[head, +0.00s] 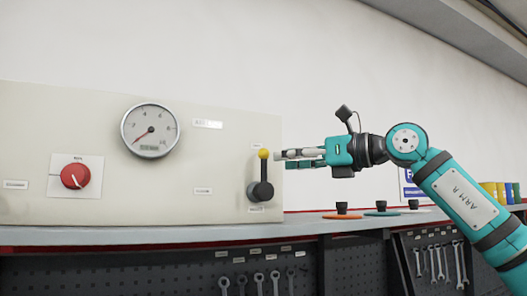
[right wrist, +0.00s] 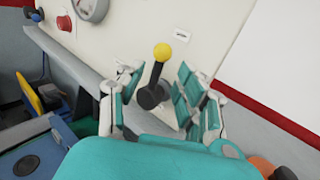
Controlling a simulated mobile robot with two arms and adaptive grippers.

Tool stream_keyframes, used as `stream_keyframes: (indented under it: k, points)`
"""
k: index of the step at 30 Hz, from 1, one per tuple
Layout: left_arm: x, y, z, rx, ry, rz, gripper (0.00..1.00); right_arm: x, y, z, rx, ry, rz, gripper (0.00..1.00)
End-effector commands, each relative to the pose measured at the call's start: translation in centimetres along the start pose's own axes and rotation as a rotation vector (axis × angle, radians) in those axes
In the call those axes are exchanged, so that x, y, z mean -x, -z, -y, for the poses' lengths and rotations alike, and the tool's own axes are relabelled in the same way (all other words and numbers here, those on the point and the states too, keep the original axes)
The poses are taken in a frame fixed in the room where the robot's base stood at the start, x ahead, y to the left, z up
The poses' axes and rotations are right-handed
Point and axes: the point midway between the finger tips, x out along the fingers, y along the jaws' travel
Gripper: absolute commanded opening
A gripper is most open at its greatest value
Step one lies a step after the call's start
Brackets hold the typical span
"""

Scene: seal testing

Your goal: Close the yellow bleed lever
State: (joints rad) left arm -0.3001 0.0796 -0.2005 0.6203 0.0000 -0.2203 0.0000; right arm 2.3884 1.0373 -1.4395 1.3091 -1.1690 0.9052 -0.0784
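The bleed lever (head: 262,176) is on the right part of the cream panel. It has a black base and arm and a yellow ball knob on top, and it stands upright. My right gripper (head: 284,159) is just right of the knob, its fingers pointing left at about knob height. In the right wrist view the lever (right wrist: 155,80) shows between the two spread teal fingers of the gripper (right wrist: 157,92), which are open and hold nothing. A small gap shows between fingertips and knob in the head view. My left gripper is out of view.
The panel (head: 100,195) also carries a round gauge (head: 150,130) and a red knob (head: 75,176). Several coloured discs with black handles lie on the bench right of the panel, below my right arm. Wrenches hang on the pegboard (head: 190,270) below.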

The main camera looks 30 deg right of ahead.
Motion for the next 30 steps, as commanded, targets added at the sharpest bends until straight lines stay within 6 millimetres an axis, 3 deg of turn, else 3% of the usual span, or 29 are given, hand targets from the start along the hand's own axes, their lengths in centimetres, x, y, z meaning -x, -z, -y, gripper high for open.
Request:
stream_keyframes:
  k: [3,9,22,30]
  points:
    - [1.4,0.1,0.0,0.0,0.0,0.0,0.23,-2.6,-0.3,0.0,-0.001,-0.001,-0.004,0.36]
    - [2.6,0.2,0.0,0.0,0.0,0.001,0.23,-5.4,-0.2,0.0,-0.002,0.0,-0.002,0.36]
    - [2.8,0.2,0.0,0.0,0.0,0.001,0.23,-6.6,0.1,0.0,-0.001,0.0,0.0,0.36]
    - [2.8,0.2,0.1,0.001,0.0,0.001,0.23,-6.6,0.0,0.0,-0.001,0.0,0.0,0.04]
